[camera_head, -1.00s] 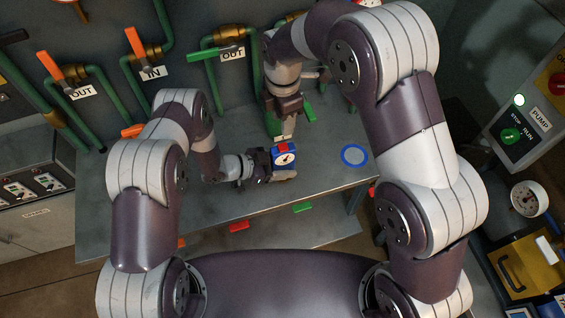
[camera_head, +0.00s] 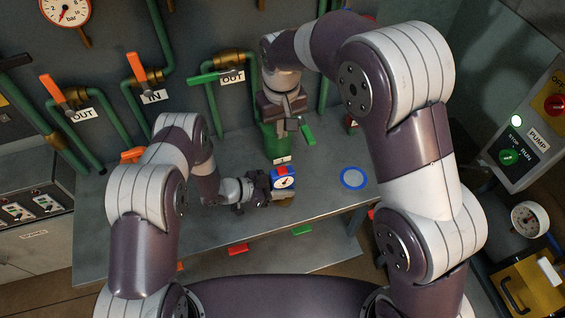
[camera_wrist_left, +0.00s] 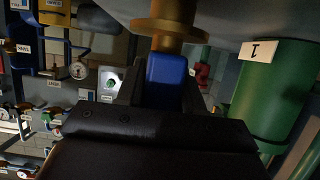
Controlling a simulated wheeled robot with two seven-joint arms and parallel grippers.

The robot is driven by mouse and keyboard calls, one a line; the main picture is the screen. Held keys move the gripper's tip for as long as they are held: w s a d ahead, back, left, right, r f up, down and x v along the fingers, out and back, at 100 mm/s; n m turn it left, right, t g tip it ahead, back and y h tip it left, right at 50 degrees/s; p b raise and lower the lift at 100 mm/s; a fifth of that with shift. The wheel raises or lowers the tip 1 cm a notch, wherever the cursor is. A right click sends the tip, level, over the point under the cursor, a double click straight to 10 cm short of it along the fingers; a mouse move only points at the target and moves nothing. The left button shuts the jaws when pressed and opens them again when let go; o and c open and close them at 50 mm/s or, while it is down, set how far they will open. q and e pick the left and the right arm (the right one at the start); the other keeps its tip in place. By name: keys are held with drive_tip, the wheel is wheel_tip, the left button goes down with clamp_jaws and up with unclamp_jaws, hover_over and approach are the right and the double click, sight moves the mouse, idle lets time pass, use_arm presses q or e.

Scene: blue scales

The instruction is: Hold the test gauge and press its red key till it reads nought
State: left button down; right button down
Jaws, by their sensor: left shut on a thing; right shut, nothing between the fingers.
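The test gauge is a small blue block with a white dial (camera_head: 284,182) and a red key (camera_head: 282,170) on top. My left gripper (camera_head: 268,186) is shut on it from the left, holding it near the bench's front edge. In the left wrist view its blue body (camera_wrist_left: 167,75) sits between the fingers, beside a round brass part (camera_wrist_left: 170,28). The dial's needle is too small to read. My right gripper (camera_head: 292,124) is shut and empty, pointing down above the gauge, clear of the red key.
A green cylinder (camera_head: 271,143) labelled 1 stands behind the gauge and also shows in the wrist view (camera_wrist_left: 275,95). A blue ring (camera_head: 354,178) marks the grey bench to the right. Green pipes with valve handles line the back.

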sight(282, 170)
drive_tip(key=m, duration=1.8)
drive_tip(key=shift+s+d+r+m, duration=0.15)
drive_tip(key=shift+s+r+m, duration=0.2)
drive_tip(key=shift+m, duration=0.05)
wheel_tip(282, 170, down, 14)
